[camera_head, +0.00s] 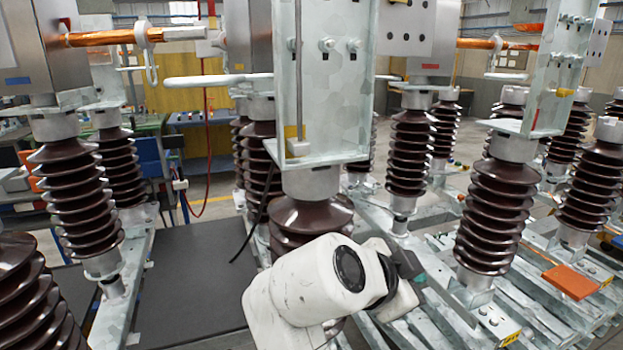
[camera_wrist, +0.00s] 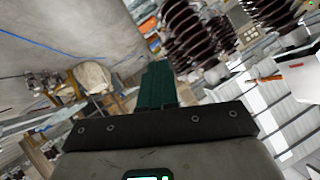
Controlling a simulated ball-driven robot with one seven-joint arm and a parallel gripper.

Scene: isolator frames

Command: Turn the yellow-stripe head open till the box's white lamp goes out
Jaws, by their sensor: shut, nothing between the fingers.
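A small yellow mark (camera_head: 291,131) shows on the lower part of the tall galvanized bracket at front centre, which stands on a brown ribbed insulator (camera_head: 310,215). Another yellow mark (camera_head: 565,92) shows on the right-hand bracket; I cannot tell which is the task's stripe. No lit white lamp or lamp box can be made out. My gripper (camera_head: 417,272) is low in front, beyond my white wrist and right of the centre insulator, apart from both brackets. In the wrist view its green fingers (camera_wrist: 157,85) are together and empty.
Brown insulators on galvanized beams crowd the right. An orange block (camera_head: 570,281) lies there. Dark flooring (camera_head: 185,285) at lower left is clear.

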